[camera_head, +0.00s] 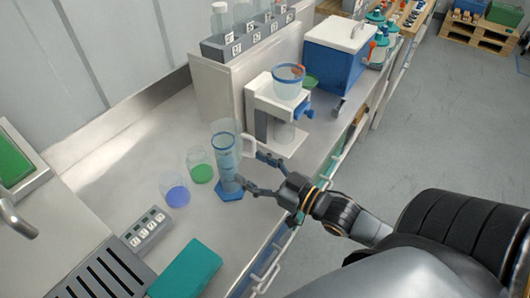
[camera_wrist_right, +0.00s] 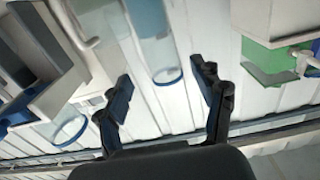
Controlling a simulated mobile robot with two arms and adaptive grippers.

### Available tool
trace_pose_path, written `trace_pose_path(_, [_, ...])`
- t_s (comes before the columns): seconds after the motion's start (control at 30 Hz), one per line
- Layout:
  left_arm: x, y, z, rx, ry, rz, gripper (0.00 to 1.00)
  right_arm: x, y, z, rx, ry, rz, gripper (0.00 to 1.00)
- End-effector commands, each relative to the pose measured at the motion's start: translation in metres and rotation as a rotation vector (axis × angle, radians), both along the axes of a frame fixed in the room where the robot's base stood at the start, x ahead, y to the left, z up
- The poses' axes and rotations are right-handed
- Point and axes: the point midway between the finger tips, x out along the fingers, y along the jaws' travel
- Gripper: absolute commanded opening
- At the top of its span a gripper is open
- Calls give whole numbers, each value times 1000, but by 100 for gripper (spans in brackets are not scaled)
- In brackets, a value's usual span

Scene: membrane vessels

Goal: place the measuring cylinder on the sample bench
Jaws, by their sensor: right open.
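The measuring cylinder (camera_head: 226,165) is a tall clear tube with a blue hexagonal foot. It stands upright on the grey bench (camera_head: 130,195), near the front edge. My right gripper (camera_head: 251,168) is open just to the right of the tube, its fingers pointing at it. In the right wrist view, a clear tube with a blue rim (camera_wrist_right: 160,55), apparently the cylinder, shows between and beyond the open fingers (camera_wrist_right: 163,88). I cannot tell whether a finger touches it. My left gripper is not in view.
Beakers with green (camera_head: 201,172) and blue contents (camera_head: 176,194) stand left of the cylinder. A white stand (camera_head: 262,105) with a vessel is behind. A blue cooler box (camera_head: 338,60) stands further back. A teal box (camera_head: 185,270) and a grey rack (camera_head: 146,228) lie in front.

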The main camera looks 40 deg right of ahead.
Motion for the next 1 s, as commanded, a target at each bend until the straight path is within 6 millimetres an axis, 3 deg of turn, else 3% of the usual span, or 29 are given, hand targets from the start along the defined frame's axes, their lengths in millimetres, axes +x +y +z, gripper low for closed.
trace_pose_path(0.1, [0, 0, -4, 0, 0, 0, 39, -16, -6, -2, 0, 3, 0, 68])
trace_pose_path(0.3, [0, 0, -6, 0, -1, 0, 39, -29, -10, 0, 0, 0, 0, 68])
trace_pose_path(1.0, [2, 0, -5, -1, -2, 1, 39, -31, -11, 1, -1, -1, 0, 68])
